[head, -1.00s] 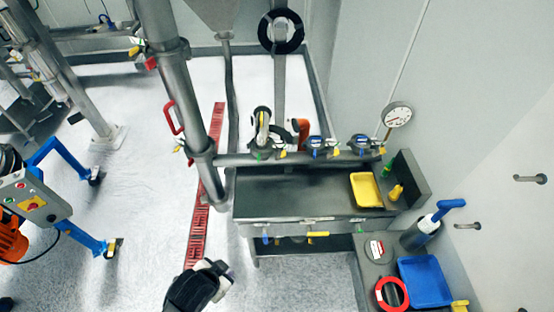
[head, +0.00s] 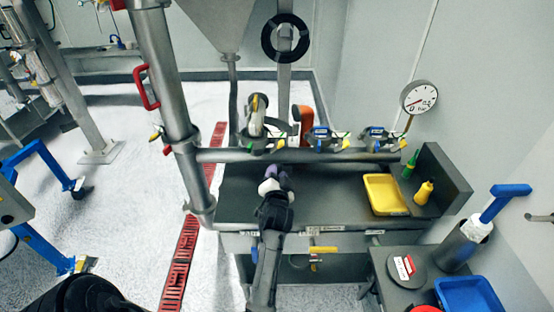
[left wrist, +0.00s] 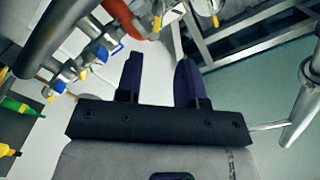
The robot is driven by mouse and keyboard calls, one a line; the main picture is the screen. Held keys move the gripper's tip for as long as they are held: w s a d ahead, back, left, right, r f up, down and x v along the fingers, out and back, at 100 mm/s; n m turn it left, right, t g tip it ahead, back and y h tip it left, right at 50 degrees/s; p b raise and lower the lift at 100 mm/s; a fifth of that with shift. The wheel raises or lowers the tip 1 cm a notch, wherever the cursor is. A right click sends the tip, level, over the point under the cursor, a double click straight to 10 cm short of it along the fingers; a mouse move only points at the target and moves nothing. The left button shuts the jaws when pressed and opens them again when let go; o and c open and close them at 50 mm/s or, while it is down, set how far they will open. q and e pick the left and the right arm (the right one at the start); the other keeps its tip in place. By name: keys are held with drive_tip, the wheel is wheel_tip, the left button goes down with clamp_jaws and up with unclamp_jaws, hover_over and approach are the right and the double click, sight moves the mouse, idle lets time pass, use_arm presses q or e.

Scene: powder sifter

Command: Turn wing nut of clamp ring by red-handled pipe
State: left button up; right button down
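The red-handled pipe (head: 160,60) is a thick grey metal pipe at left centre in the head view, with a red handle (head: 146,89) on its left side. A clamp ring (head: 181,140) sits around it below the handle. A small yellow piece (head: 156,134), perhaps its wing nut, sticks out to the left; it is too small to tell. My left gripper (head: 277,172) is over the dark bench, right of this pipe and apart from it. In the left wrist view its two purple fingers (left wrist: 160,75) are apart with nothing between them. My right gripper is not in view.
A horizontal pipe (head: 240,155) with clamps and blue wing nuts (head: 320,133) runs just beyond my left gripper. The bench holds a yellow tray (head: 385,194) and a yellow bottle (head: 424,192). A gauge (head: 419,97) stands at right.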

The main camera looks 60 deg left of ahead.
sight(277, 149)
use_arm(q)
drive_tip(key=b+x, duration=0.1)
drive_tip(key=x, duration=1.3)
drive_tip(key=shift+w+a+f+b, duration=0.1)
drive_tip(key=shift+w+b, duration=0.05)
drive_tip(key=shift+b, duration=0.2)
drive_tip(key=shift+c, duration=0.2)
clamp_jaws()
